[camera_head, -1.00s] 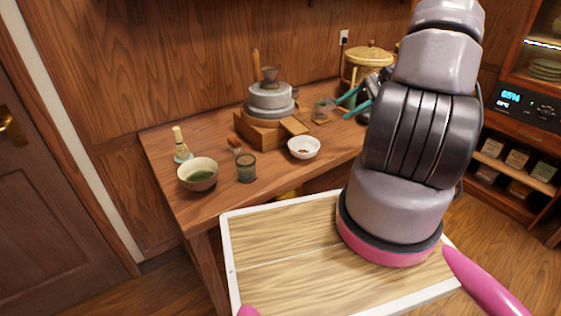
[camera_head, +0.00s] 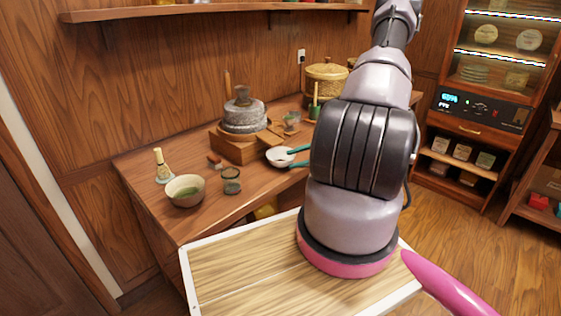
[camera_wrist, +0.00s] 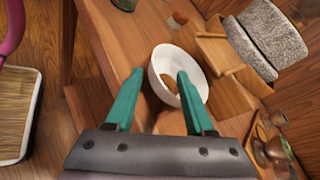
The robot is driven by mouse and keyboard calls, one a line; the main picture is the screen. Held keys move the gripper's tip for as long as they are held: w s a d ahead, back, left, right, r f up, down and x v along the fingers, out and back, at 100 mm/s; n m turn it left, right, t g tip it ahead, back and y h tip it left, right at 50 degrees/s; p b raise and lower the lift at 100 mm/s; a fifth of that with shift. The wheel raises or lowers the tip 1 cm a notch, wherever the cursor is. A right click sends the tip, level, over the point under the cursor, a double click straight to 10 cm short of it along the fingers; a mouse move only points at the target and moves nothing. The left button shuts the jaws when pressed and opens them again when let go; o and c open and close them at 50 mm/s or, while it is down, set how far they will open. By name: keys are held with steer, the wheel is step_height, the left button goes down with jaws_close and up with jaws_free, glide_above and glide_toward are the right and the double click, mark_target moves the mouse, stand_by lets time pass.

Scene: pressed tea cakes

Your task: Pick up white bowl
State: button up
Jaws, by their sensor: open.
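The white bowl (camera_head: 276,157) stands upright on the wooden table, in front of the stone mill. In the wrist view the bowl (camera_wrist: 166,60) shows something brown inside. My gripper (camera_head: 289,159) is open, with its teal fingers reaching in from the right at the bowl. In the wrist view, one finger of my gripper (camera_wrist: 160,74) is just outside the bowl's left side and the other overlaps the bowl's inside. I cannot tell whether either touches it. The fingers and wrist hide part of the bowl.
The stone mill (camera_head: 244,117) on its wooden box (camera_head: 237,147) stands close behind the bowl. A dark green cup (camera_head: 231,182), a larger bowl with green tea (camera_head: 186,191) and a whisk (camera_head: 161,166) are to the left. A lidded basket (camera_head: 327,76) stands at the back.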

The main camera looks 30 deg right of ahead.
mark_target(281, 159)
steer(key=x, duration=0.4)
steer(key=shift+a+f, duration=0.1)
steer(key=shift+a, duration=0.25)
jaws_close()
stand_by(1.1)
